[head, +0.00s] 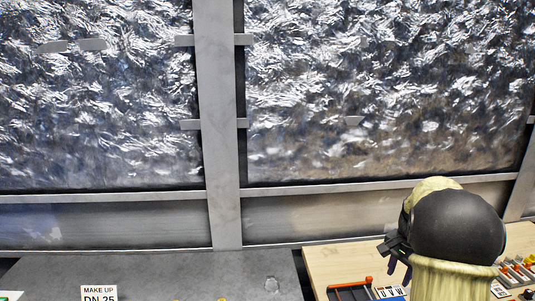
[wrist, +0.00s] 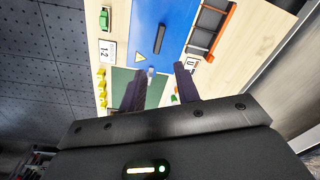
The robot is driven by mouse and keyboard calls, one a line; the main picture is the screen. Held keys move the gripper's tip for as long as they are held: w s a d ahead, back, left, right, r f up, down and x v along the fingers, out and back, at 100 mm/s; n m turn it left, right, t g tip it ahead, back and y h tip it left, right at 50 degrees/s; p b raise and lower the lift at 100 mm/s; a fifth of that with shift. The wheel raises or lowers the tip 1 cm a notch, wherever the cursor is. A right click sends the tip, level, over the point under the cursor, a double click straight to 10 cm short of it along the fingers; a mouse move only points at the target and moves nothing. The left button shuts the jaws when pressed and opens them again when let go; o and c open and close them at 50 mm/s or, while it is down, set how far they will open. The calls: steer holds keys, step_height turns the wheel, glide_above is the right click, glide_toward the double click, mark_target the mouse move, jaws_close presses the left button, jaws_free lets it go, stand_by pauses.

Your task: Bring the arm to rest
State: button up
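My gripper (wrist: 160,84) shows in the wrist view with its two dark fingers apart and nothing visible between them. It is above a wooden board with a blue mat (wrist: 152,15) and a green patch (wrist: 122,82). In the head view my arm is at the lower right, and its black rounded joint hides part of the board (head: 322,258). Only a small dark part of my gripper (head: 397,258) shows there, left of the arm. The height of the fingers above the board is hard to tell.
A dark bar (wrist: 159,38) lies on the blue mat. An orange-edged tray (wrist: 209,28) and several small yellow pieces (wrist: 101,85) are nearby. A labelled grey surface (head: 150,275) is at the lower left. A foil-covered wall with a metal post (head: 216,130) stands behind.

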steer(key=s+a+f+n, duration=0.2)
steer(key=s+a+n, duration=0.3)
steer(key=s+a, duration=0.4)
steer(key=s+a+f+n+t, duration=0.1)
steer(key=s+a+f+n, duration=0.1)
steer(key=s+a+n, duration=0.4)
steer(key=s+a, duration=0.3)
steer(key=a, duration=0.2)
steer(key=shift+a+n+t, duration=0.2)
steer(key=shift+n+t, duration=0.1)
steer(key=shift+s, duration=0.1)
